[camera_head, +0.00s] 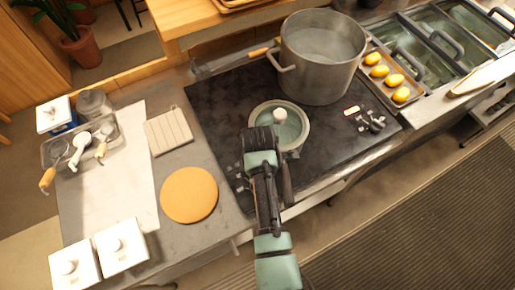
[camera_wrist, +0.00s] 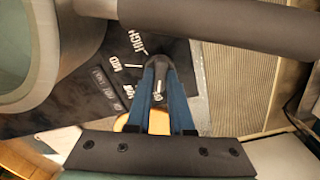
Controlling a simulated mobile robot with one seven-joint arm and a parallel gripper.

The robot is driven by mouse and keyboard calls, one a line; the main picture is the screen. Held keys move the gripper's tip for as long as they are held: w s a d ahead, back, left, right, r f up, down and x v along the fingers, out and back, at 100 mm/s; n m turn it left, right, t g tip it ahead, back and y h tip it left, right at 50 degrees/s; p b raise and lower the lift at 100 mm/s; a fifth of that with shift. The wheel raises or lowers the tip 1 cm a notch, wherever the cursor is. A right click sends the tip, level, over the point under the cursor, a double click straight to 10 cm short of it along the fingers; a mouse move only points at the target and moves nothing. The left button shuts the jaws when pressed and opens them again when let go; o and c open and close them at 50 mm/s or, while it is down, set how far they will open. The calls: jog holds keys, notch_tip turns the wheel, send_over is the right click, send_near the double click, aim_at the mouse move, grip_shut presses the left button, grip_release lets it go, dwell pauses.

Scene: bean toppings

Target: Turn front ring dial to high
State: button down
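The front ring dial (camera_wrist: 161,76) is a dark knob with a small white mark. In the wrist view it sits between the two blue fingers of my gripper (camera_wrist: 161,82). The fingertips lie against its sides, and no clear gap shows. White markings, including HIGH (camera_wrist: 138,38) and MID (camera_wrist: 118,62), run in an arc on the black cooktop (camera_wrist: 75,118) left of the dial. In the camera_head view my gripper (camera_head: 262,165) is over the cooktop's front edge; its fingertips and the dial are hidden there by my arm.
A lidded pan (camera_head: 298,138) stands close beyond my gripper; its dark handle (camera_wrist: 230,22) crosses the wrist view's upper right. A large steel pot (camera_head: 322,75) stands behind. More dials (camera_head: 370,122) sit at the right. A round wooden board (camera_head: 189,195) lies left.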

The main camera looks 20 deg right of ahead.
dwell(0.5)
jog(key=m+p, duration=0.1)
jog(key=m, duration=0.2)
jog(key=shift+r, duration=0.1)
jog(key=m+p, duration=0.1)
jog(key=m, duration=0.2)
jog(key=m+p, duration=0.1)
jog(key=m, duration=0.6)
jog(key=shift+m+p, duration=0.3)
jog(key=shift+m, duration=0.1)
jog(key=m+p, duration=0.1)
jog(key=m, duration=1.2)
